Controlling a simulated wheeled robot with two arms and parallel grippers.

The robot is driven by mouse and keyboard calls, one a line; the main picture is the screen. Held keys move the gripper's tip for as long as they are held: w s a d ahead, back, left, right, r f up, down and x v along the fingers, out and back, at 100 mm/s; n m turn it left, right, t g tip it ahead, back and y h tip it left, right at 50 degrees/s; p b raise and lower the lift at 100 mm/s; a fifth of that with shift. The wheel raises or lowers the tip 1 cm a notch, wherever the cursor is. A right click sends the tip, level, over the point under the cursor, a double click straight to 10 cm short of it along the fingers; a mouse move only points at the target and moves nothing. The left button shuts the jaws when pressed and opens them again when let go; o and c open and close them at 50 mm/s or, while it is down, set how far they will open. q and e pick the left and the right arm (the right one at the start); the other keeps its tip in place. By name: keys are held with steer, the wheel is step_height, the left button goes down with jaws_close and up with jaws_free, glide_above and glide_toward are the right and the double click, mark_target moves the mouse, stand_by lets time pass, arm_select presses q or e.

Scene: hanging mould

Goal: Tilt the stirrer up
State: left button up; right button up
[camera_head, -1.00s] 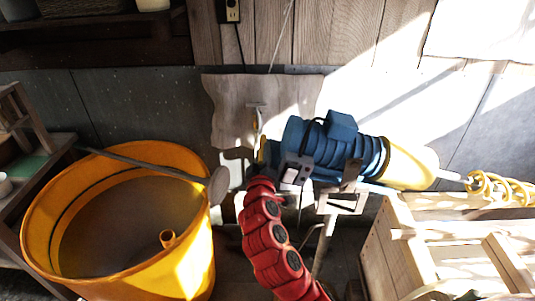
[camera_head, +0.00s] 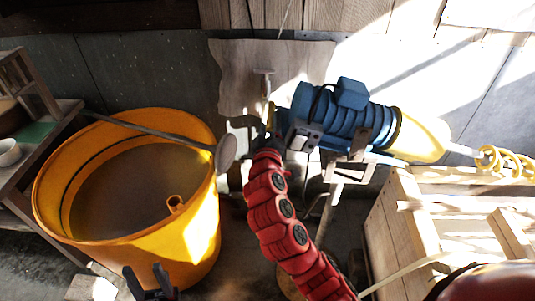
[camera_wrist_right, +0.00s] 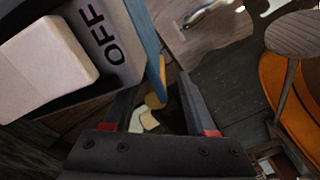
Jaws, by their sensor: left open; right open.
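The stirrer (camera_head: 345,117) has a blue ribbed motor, a yellow cone (camera_head: 420,137) and a yellow spiral whisk (camera_head: 503,160) at its right end. It lies nearly level on a metal stand (camera_head: 347,170). My right gripper (camera_head: 267,138) is at the motor's left end, with its fingers partly hidden. In the right wrist view my open right gripper (camera_wrist_right: 158,95) is beside the switch box marked OFF (camera_wrist_right: 105,35), and a small yellow-orange part (camera_wrist_right: 156,82) shows between its fingers. My left gripper (camera_head: 150,284) is open and empty at the bottom left, in front of the bucket.
A large orange bucket (camera_head: 195,240) holding grey-brown material stands at left, with a long-handled tool (camera_head: 226,153) across its rim. A wooden frame (camera_head: 405,215) stands below the whisk at right. A shelf with a white cup (camera_head: 9,152) is at far left.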

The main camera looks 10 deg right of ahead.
steer(key=p+v, duration=0.5)
steer(key=v, duration=1)
steer(key=shift+s+f, duration=0.1)
